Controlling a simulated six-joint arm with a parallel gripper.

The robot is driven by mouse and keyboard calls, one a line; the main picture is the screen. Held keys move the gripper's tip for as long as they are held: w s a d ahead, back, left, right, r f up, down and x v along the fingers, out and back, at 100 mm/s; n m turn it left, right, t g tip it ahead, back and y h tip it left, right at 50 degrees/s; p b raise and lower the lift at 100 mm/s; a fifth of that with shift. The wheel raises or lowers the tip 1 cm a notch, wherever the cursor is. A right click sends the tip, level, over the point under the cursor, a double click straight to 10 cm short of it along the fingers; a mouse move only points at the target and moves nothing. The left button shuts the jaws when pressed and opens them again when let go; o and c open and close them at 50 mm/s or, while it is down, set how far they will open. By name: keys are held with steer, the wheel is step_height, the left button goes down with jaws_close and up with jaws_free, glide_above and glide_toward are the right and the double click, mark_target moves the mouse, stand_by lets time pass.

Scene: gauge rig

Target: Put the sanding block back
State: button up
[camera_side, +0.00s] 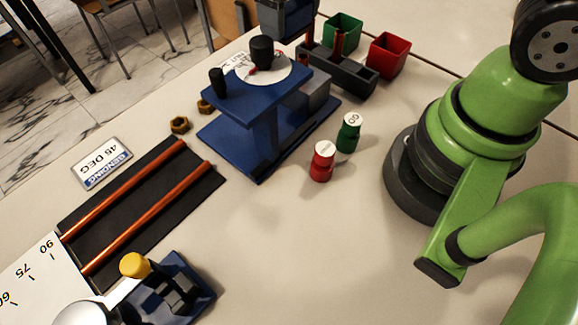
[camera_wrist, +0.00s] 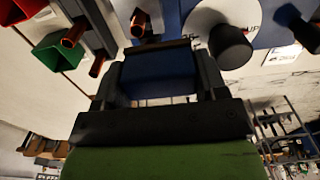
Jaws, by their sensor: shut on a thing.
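The sanding block (camera_wrist: 158,78) is a dark blue block with a brown strip along one edge. In the wrist view my gripper (camera_wrist: 157,66) is shut on it, one dark finger at each side. In the side view a dark and blue shape (camera_side: 287,16) at the top edge looks like the held block and fingers, cut off by the frame. It shows just behind the blue stand (camera_side: 245,140) with the white disc and beside the dark rack (camera_side: 345,74). Whether it touches anything below cannot be told.
A green bin (camera_side: 343,32) and red bin (camera_side: 388,55) stand behind the rack. Red (camera_side: 322,162) and green (camera_side: 348,133) bottles stand in front of the stand. A black tray (camera_side: 150,207) holds copper tubes at left. The front middle of the table is clear.

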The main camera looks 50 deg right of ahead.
step_height(320, 180, up, 4)
steer(key=shift+r, duration=0.2)
steer(key=s+a+n, duration=0.1)
steer(key=a+n, duration=0.1)
steer(key=a, duration=0.1)
steer(key=s+a+n, duration=0.2)
steer(key=n, duration=0.1)
steer(key=s+a+n, duration=0.1)
steer(key=a+n, duration=0.1)
steer(key=a, duration=0.1)
steer(key=shift+s+a+n, duration=0.15)
steer(key=shift+a+n, duration=0.2)
steer(key=shift+n, duration=0.05)
steer(key=s+a+n, duration=0.7)
steer(key=s+n, duration=0.1)
steer(key=n, duration=0.2)
glide_above(286, 211)
step_height(286, 211, down, 16)
steer(key=shift+s+r, duration=0.1)
steer(key=shift+f, duration=2.5)
steer(key=shift+f, duration=0.1)
steer(key=o, duration=1)
